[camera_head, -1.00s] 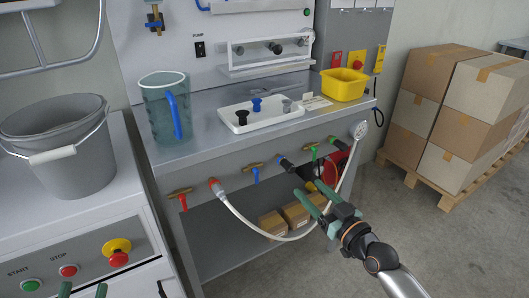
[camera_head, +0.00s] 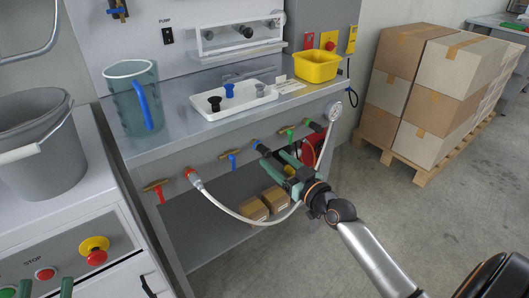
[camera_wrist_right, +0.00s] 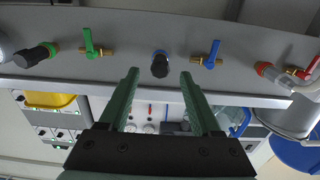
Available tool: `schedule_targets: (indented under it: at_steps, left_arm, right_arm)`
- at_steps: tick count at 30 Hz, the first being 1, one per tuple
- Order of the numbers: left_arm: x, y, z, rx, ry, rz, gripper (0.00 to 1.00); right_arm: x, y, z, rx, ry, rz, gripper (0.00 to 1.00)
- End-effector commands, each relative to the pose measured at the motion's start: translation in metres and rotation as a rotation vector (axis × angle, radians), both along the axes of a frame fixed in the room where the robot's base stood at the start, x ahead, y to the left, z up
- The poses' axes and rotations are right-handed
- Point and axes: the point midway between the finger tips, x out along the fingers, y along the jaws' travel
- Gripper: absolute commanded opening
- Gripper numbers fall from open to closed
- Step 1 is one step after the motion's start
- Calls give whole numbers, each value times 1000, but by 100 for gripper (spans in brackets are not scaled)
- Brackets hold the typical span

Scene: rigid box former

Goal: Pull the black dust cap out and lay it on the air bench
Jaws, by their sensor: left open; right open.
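The black dust cap (camera_head: 261,147) sits in a blue-ringed port on the bench's front panel. In the right wrist view the cap (camera_wrist_right: 160,67) shows end-on, between and beyond my fingertips. My right gripper (camera_head: 275,158) is open and empty, its green fingers pointing at the panel close to the cap; it also shows in the right wrist view (camera_wrist_right: 159,75). I cannot tell whether the fingers touch the cap. The air bench (camera_head: 190,132) has a grey top. My left gripper (camera_head: 46,288) is open at the bottom left, only its fingertips showing, over the control console.
A white tray (camera_head: 240,107) on the bench holds black, blue and grey plugs. A jug (camera_head: 130,100) and a yellow bin (camera_head: 316,66) stand beside it. A white hose (camera_head: 225,211) loops below the panel. Blue (camera_head: 232,160) and green (camera_head: 290,132) valve handles flank the cap.

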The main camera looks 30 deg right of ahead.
Motion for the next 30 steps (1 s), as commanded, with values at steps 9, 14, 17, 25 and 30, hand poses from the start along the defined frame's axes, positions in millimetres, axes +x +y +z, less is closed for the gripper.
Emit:
schedule_targets:
  at_steps: [9, 14, 17, 25, 30]
  left_arm:
    - [-6, -2, 15, 2, -73, -12, 50]
    - [-9, -2, 20, 3, -94, -16, 50]
    - [-9, -2, 21, 3, -97, -16, 50]
    - [-9, -2, 21, 2, -97, -16, 50]
    - [-9, -2, 21, 2, -98, -17, 50]
  right_arm:
    - [38, 3, 0, -2, 0, 2, 65]
    - [45, 4, 0, -1, 0, 1, 65]
    - [47, 4, 0, -1, 0, 1, 65]
    - [47, 4, 0, -1, 0, 1, 65]
    - [46, 4, 0, -1, 0, 1, 65]
